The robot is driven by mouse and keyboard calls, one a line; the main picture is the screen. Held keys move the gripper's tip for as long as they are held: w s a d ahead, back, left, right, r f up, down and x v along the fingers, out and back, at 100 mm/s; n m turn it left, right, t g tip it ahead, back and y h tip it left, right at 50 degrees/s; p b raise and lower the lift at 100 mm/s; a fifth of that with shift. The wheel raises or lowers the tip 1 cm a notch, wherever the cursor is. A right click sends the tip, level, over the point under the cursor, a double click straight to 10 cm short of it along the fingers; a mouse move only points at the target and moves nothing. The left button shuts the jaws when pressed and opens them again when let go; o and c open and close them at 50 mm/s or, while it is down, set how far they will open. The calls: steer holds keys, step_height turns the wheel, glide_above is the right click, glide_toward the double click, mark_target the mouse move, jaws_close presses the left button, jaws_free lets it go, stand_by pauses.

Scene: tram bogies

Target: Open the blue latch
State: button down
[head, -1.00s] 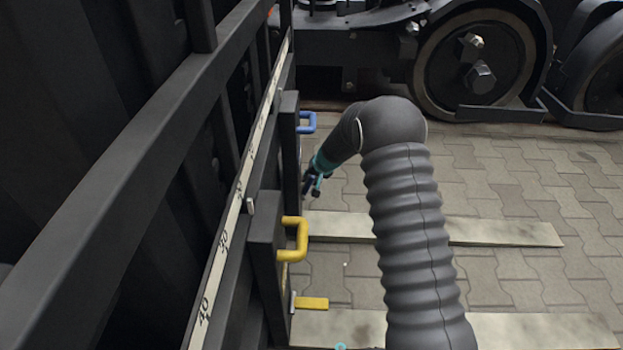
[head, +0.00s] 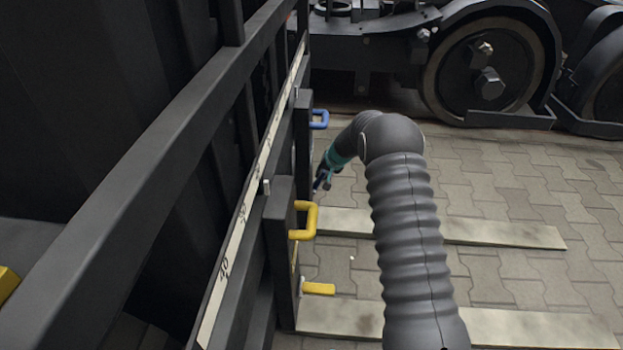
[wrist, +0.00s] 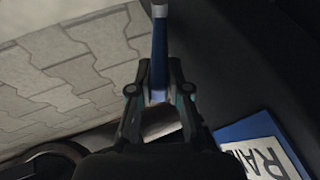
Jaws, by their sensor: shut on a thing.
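The blue latch (wrist: 160,50) is a narrow blue bar with a pale grey end, upright at the top middle of the wrist view. My gripper (wrist: 158,72) has its two fingers closed on the sides of this bar. In the head view my gripper (head: 321,181) is low beside the dark panel, beyond the yellow handle. It largely hides the latch there. A fixed blue U-shaped handle (head: 319,119) is on the panel's far post, above my gripper.
A yellow U-handle (head: 305,220) and a yellow latch (head: 318,288) are on the nearer post (head: 280,240). A blue-edged plate with letters (wrist: 262,158) is right of my gripper. Pale planks (head: 480,232) lie on the paving. A wheeled bogie (head: 490,70) stands behind.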

steer(key=shift+d+f+b, duration=0.4)
steer(key=shift+d+b, duration=0.05)
steer(key=shift+b, duration=0.05)
steer(key=shift+d+r, duration=0.1)
steer(key=shift+d, duration=0.2)
steer(key=c, duration=1.4)
jaws_free()
steer(key=shift+a+r, duration=0.1)
steer(key=shift+a, duration=0.25)
steer(key=v, duration=1.2)
steer(key=shift+s, duration=0.1)
